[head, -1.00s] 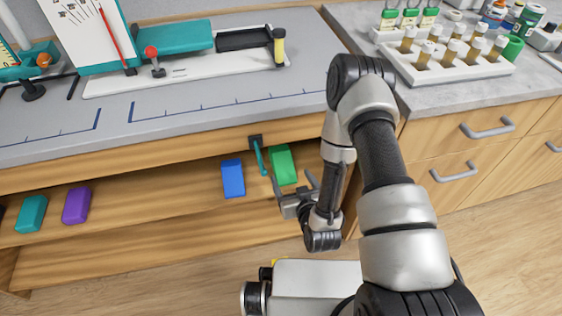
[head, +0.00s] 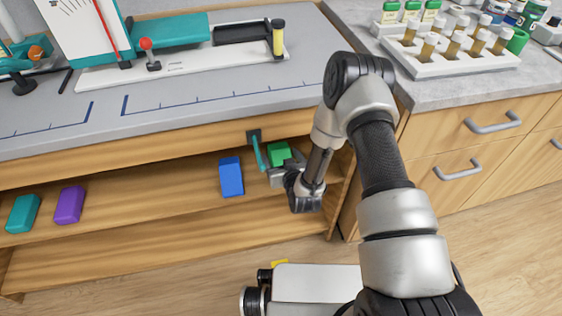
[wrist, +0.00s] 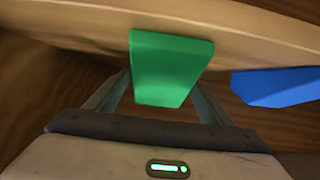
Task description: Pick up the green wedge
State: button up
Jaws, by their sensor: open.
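The green wedge (head: 279,153) lies on the shelf under the bench top, right of a blue block. In the head view its lower part is hidden behind my gripper (head: 277,172). In the wrist view the green wedge (wrist: 170,68) is in the middle, between the two fingers of my gripper (wrist: 160,95). The fingers are apart, one on each side of it. I cannot tell whether either finger touches it.
The blue block (head: 231,177) stands left of the wedge and also shows at the right in the wrist view (wrist: 275,86). A purple block (head: 69,204) and a teal block (head: 23,213) lie further left. The shelf between is clear.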

jog(key=c, duration=1.1)
